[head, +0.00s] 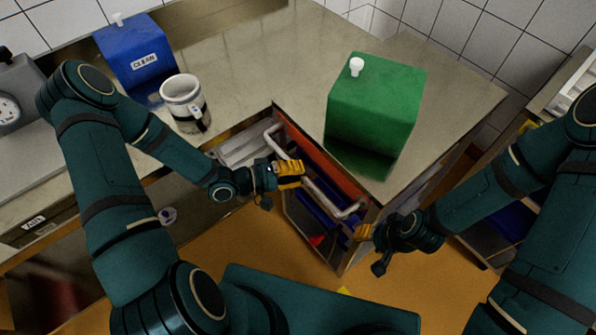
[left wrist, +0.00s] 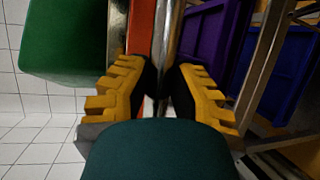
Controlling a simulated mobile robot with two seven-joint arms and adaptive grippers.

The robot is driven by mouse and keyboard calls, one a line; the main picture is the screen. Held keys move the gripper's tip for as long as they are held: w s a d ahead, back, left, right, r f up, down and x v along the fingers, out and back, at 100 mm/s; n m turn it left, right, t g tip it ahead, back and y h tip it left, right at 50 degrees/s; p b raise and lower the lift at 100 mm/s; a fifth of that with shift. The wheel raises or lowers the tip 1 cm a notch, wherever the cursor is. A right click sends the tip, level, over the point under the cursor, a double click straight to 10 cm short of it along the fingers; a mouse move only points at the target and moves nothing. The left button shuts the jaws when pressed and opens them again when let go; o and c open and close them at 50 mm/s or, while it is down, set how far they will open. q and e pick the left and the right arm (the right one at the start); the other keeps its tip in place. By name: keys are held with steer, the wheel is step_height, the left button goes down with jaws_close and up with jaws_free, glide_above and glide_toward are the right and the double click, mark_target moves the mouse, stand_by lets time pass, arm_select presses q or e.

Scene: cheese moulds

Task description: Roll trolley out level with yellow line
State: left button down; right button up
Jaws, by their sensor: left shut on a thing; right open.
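The trolley (head: 345,187) stands in the bay under the steel counter, with an orange-red top edge and a pale bar handle (head: 322,195) across its front. My left gripper (head: 290,175) is shut on this handle near its middle. In the left wrist view the handle (left wrist: 164,45) runs between the yellow fingers, beside the orange edge. My right gripper (head: 365,232) is open and empty, just below the handle's right end; I cannot tell whether it touches. A small yellow mark (head: 343,290), perhaps part of the yellow line, shows on the floor; the rest is hidden.
A green box (head: 378,105) stands on the counter (head: 275,60) right above the trolley. A white and black mug (head: 183,100), a blue box (head: 135,50) marked CLEAN and a grey gauge unit (head: 15,100) stand further left. Orange-tan floor (head: 235,240) in front of the trolley is clear.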

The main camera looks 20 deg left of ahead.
arm_select(q)
steer(key=c, duration=0.8)
jaws_free()
steer(key=shift+f, duration=0.1)
steer(key=shift+a, duration=0.1)
steer(key=v, duration=1.2)
steer(key=shift+s, duration=0.1)
steer(key=shift+s, duration=0.1)
